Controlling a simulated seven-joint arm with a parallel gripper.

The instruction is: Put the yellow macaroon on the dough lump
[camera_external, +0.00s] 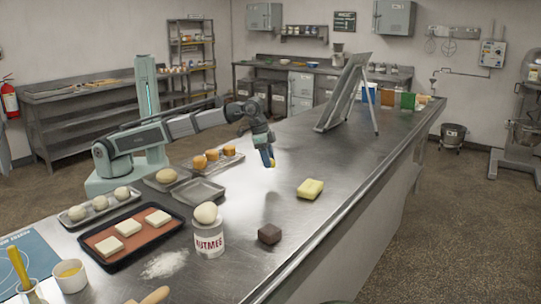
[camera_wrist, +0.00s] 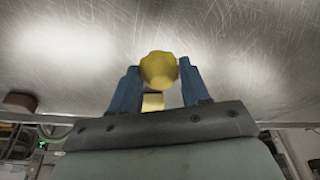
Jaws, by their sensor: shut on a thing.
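My gripper (camera_external: 266,157) is shut on the yellow macaroon (camera_external: 271,163) and holds it above the steel counter, behind and left of a yellow block. In the wrist view the scalloped macaroon (camera_wrist: 159,69) sits between the two blue fingertips (camera_wrist: 158,82). A pale dough lump (camera_external: 206,212) rests on top of the white nutmeg jar (camera_external: 209,240), nearer the camera and left of my gripper. Several similar pale dough balls (camera_external: 99,203) lie on a small tray at the left. The dough lump is not visible in the wrist view.
The yellow block (camera_external: 310,189) and a dark brown block (camera_external: 269,233) stand on the counter (camera_external: 330,225). An empty metal tray (camera_external: 199,191), a tray of orange pastries (camera_external: 212,158) and a tray of white squares (camera_external: 129,234) lie left. An easel-like stand (camera_external: 346,95) is behind. The counter's right side is clear.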

